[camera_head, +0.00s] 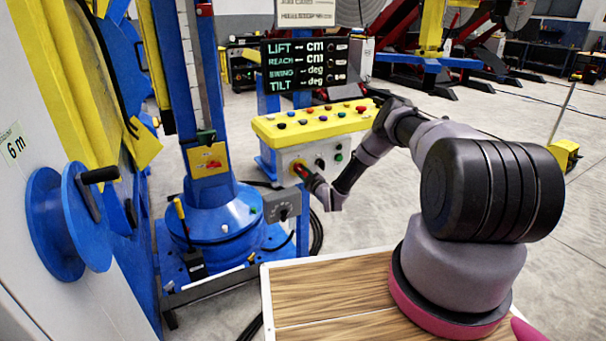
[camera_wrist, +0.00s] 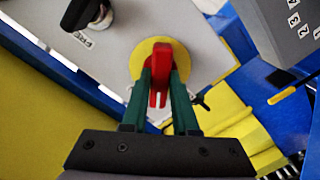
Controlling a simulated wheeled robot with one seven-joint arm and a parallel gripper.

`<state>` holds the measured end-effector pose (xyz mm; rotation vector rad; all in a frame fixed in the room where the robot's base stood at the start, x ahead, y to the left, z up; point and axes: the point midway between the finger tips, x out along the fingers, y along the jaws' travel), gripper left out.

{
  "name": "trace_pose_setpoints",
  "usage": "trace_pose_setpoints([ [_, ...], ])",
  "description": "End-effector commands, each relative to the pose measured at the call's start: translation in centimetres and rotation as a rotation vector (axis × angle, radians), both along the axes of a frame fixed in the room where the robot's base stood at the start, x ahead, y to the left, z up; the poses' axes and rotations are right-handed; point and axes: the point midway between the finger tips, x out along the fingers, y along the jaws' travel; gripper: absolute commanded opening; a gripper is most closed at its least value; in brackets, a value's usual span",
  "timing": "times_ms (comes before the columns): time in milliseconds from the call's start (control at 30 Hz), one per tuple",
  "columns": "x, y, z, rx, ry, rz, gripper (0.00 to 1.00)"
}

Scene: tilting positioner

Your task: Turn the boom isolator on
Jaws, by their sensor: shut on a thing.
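A red rotary handle on a round yellow disc (camera_wrist: 138,66) sits on a pale grey panel in the wrist view. My gripper (camera_wrist: 160,85) has green fingers, one on each side of the red handle (camera_wrist: 161,60), and is shut on it. In the head view my gripper (camera_head: 304,174) reaches the front face of the control console (camera_head: 328,150), at its lower left. The handle is mostly hidden there. No label naming this isolator is readable. Another red switch on a yellow plate (camera_head: 208,161) is on the blue column.
A black knob (camera_wrist: 84,14) is on the same panel, up and left of the handle. Colored buttons cover the console's yellow top (camera_head: 312,121). A display (camera_head: 305,64) stands behind with dashes for its values. A blue hand wheel (camera_head: 68,222) is at left.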

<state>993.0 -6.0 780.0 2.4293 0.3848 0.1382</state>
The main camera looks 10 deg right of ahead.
Motion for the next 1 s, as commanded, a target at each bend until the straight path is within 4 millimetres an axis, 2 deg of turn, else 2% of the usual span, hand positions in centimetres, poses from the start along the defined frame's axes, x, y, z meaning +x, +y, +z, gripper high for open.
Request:
trace_pose_setpoints([
  [500,-0.08,-0.12,-0.17,0.441,0.146,-0.003,0.0],
  [1000,-0.08,-0.05,-0.17,0.652,0.215,-0.002,0.0],
])
